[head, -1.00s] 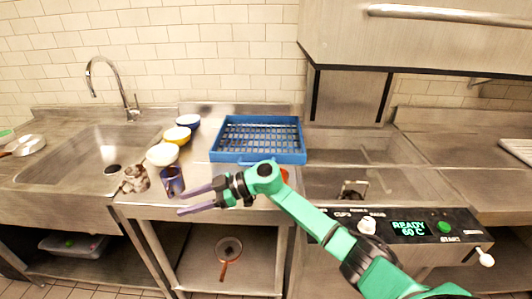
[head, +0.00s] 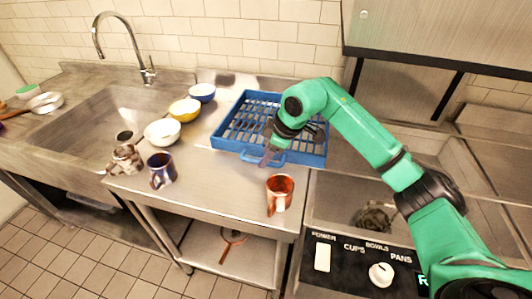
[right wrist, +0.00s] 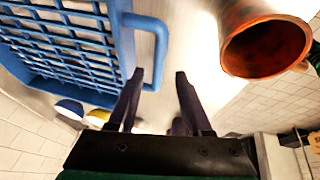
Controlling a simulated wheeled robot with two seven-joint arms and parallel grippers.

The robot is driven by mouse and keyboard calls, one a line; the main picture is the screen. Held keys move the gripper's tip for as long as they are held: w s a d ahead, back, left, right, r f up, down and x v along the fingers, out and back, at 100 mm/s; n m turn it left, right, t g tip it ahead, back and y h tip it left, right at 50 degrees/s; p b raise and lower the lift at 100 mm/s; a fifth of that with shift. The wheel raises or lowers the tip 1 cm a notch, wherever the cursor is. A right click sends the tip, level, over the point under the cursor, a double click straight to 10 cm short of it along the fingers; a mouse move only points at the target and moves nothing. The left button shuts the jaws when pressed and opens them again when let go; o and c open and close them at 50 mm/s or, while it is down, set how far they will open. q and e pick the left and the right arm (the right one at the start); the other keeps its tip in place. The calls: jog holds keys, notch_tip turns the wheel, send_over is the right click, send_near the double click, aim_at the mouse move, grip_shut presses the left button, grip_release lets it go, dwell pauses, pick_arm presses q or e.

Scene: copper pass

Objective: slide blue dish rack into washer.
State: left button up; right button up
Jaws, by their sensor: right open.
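The blue dish rack (head: 228,137) lies empty on the steel counter against the back wall, left of the washer. Its front handle (head: 250,157) faces me. My right gripper (head: 268,158) is open and points down at this handle; my arm hides part of the rack. In the right wrist view, the handle's outer bar (right wrist: 160,45) shows between the open fingertips (right wrist: 159,73), with no clear contact. The washer (head: 340,205) is at the right, with its hood (head: 430,35) raised above an open bay. My left gripper is not in view.
An orange-brown mug (head: 280,190) stands close in front of the rack; it is large in the right wrist view (right wrist: 265,50). A dark blue mug (head: 161,172), a brown mug (head: 126,158), and white (head: 162,132), yellow (head: 184,111) and blue (head: 202,93) bowls stand left.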

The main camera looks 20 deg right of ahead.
jog(key=shift+w+f, duration=0.3)
jog(key=shift+f, duration=0.3)
jog(key=shift+w+f, duration=0.25)
jog(key=shift+f, duration=0.35)
jog(key=shift+a, duration=0.1)
grip_shut()
jog(key=shift+s, duration=0.1)
